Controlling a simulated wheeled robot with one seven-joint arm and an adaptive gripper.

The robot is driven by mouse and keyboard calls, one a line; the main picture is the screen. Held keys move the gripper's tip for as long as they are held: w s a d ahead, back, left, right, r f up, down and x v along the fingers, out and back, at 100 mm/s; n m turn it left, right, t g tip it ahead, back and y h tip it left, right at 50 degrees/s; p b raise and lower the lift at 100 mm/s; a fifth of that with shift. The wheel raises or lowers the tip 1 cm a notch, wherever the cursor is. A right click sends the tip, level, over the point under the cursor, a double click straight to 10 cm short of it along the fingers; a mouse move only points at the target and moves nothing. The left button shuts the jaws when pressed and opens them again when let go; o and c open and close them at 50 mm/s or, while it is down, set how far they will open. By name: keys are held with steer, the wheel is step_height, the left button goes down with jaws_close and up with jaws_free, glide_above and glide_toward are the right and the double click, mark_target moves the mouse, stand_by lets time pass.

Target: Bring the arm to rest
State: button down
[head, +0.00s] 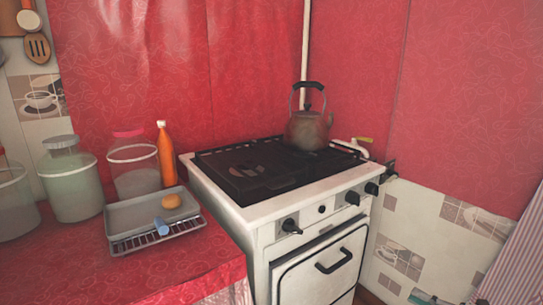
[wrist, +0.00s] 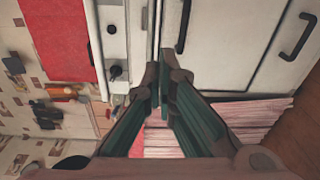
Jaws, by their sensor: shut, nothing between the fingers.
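My gripper (wrist: 159,88) shows in the wrist view, its two dark fingers shut together with nothing between them. It appears in front of the white stove front, which fills the upper part of that view; I cannot tell the exact gap.
A white stove (head: 258,218) carries a kettle (head: 309,129) at its back right. Left of it, a red-covered counter (head: 165,265) holds a grey tray (head: 124,217) with an orange round item (head: 172,201) and a blue item (head: 161,227), an orange bottle (head: 166,158) and several jars.

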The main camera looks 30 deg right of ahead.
steer(key=w+a+r+n+g+y, duration=0.7)
steer(key=a+r+n, duration=0.3)
steer(key=a+n, duration=0.25)
steer(key=s+a+r+n+g+h, duration=0.15)
steer(key=a+r+n+g, duration=0.4)
steer(key=a+n, duration=0.55)
steer(key=s+a+r+n+g+h, duration=0.15)
steer(key=a+r+n+g, duration=0.4)
steer(key=a+n, duration=0.55)
steer(key=s+a+r+n+t+h, duration=0.1)
steer(key=s+a+r+n+h, duration=0.15)
steer(key=s+n+h, duration=0.85)
step_height(320, 180, up, 24)
steer(key=n+t+y+p, duration=0.4)
steer(key=n+p, duration=0.2)
steer(key=p, duration=1.7)
steer(key=shift+s+a+r, duration=0.15)
steer(key=shift+s, duration=0.05)
